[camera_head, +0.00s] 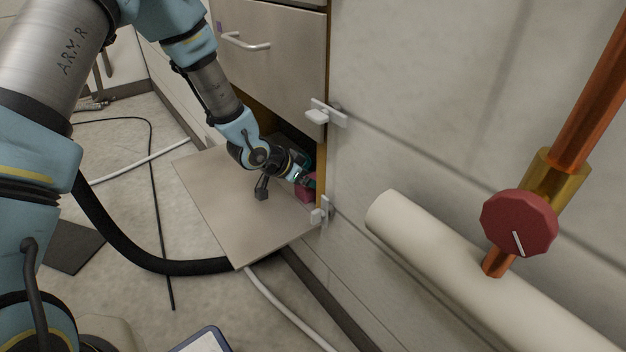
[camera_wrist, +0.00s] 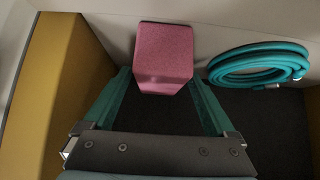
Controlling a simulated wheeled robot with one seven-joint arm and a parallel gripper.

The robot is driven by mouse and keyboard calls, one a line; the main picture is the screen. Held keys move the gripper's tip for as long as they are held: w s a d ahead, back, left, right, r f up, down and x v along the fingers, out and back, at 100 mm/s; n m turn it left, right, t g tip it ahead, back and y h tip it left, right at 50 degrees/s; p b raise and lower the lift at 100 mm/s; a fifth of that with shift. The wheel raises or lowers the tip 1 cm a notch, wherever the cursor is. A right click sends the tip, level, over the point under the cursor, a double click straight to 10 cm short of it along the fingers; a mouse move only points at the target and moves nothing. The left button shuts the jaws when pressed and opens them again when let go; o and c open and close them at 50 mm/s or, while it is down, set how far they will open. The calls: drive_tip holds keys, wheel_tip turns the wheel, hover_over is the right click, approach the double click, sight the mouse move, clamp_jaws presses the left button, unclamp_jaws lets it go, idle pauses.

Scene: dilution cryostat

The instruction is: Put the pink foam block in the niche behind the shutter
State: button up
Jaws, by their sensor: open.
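The pink foam block (camera_wrist: 164,55) shows at the top middle of the wrist view, in front of a pale surface. My gripper (camera_wrist: 160,85) is open, with one teal finger on each side of the block's near end. I cannot tell whether the fingers touch it. In the head view the block (camera_head: 306,189) is partly hidden by my gripper (camera_head: 303,178), at the opening of the niche (camera_head: 290,137). The beige shutter (camera_head: 235,205) is folded down and lies flat below the opening.
A coiled teal hose (camera_wrist: 258,66) lies right of the block. A yellow-brown side wall (camera_wrist: 60,90) stands at left. Latches sit above (camera_head: 325,114) and below (camera_head: 321,211) the opening's right side.

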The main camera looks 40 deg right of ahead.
drive_tip(key=shift+r, duration=0.1)
drive_tip(key=shift+a+r, duration=0.2)
drive_tip(key=shift+r, duration=0.1)
drive_tip(key=p+v, duration=0.4)
drive_tip(key=v, duration=0.7)
drive_tip(key=w+a+r+n+t+y, duration=0.2)
drive_tip(key=w+a+r+n+y, duration=0.15)
drive_tip(key=w+a, duration=0.45)
drive_tip(key=w+a+r+n+t+y, duration=0.2)
drive_tip(key=w+a+n, duration=0.2)
drive_tip(key=a, duration=0.8)
drive_tip(key=s+a+r+n+y, duration=0.1)
drive_tip(key=s+a+r+n, duration=0.1)
drive_tip(key=a, duration=0.5)
drive_tip(key=s+a+r+n+g+y, duration=0.1)
drive_tip(key=s+a+r+n, duration=0.1)
drive_tip(key=a, duration=0.5)
drive_tip(key=s+a+r+n+g+y, duration=0.1)
drive_tip(key=s+a+r+n, duration=0.2)
drive_tip(key=a+n, duration=0.3)
drive_tip(key=shift+s+a, duration=0.45)
drive_tip(key=shift+s, duration=0.25)
